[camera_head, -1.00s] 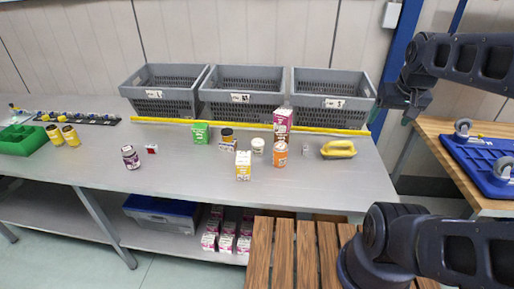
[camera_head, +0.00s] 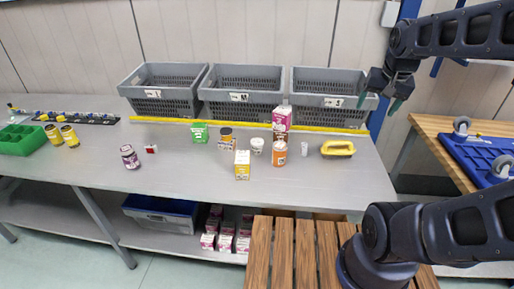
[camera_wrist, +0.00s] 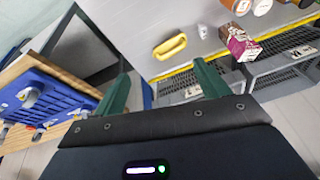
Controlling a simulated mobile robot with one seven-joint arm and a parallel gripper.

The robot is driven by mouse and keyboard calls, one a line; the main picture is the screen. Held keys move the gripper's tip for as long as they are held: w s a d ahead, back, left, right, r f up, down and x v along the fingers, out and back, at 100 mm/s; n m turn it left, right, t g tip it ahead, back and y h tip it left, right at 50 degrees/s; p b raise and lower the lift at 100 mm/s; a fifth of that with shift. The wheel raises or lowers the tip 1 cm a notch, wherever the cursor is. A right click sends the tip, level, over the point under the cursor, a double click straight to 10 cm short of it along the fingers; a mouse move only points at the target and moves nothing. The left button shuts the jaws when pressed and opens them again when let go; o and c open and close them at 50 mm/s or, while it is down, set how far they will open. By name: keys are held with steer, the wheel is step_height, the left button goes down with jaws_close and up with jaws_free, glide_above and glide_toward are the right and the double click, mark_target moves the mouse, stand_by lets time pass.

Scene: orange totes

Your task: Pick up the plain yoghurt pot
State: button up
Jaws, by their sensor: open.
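A small white pot (camera_head: 257,146), which looks like the plain yoghurt pot, stands upright on the grey table between the dark-lidded jar and the orange jar. Its label is too small to read. My gripper (camera_head: 379,103) is open and empty, raised near the right end of the right crate, well to the right of the pot. In the wrist view my two green fingers (camera_wrist: 162,75) are spread apart with nothing between them. Pots at the top right edge of that view are cut off, and I cannot tell surely which is the white one.
An orange jar (camera_head: 280,152), a pink carton (camera_head: 281,119), a yellow carton (camera_head: 242,166) and a dark-lidded jar (camera_head: 225,141) surround the pot closely. A yellow-handled item (camera_head: 338,148) lies to the right. Grey crates (camera_head: 328,82) line the back behind a yellow strip.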

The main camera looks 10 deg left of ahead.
steer(key=w+a+f+m+g, duration=0.15)
steer(key=w+a+m, duration=0.25)
steer(key=w+a, duration=0.4)
steer(key=m+g+h, duration=0.2)
steer(key=m+g, duration=0.1)
steer(key=m, duration=0.9)
glide_toward(257, 141)
steer(key=shift+t, duration=0.25)
steer(key=shift+s+d+f, duration=0.1)
steer(key=shift+d+f, duration=0.15)
steer(key=shift+f, duration=1.45)
steer(key=shift+s+d+f, duration=0.1)
steer(key=shift+d+f, duration=0.1)
steer(key=shift+f, duration=1.45)
steer(key=shift+d+f, duration=0.25)
steer(key=shift+f, duration=1.45)
steer(key=c, duration=1)
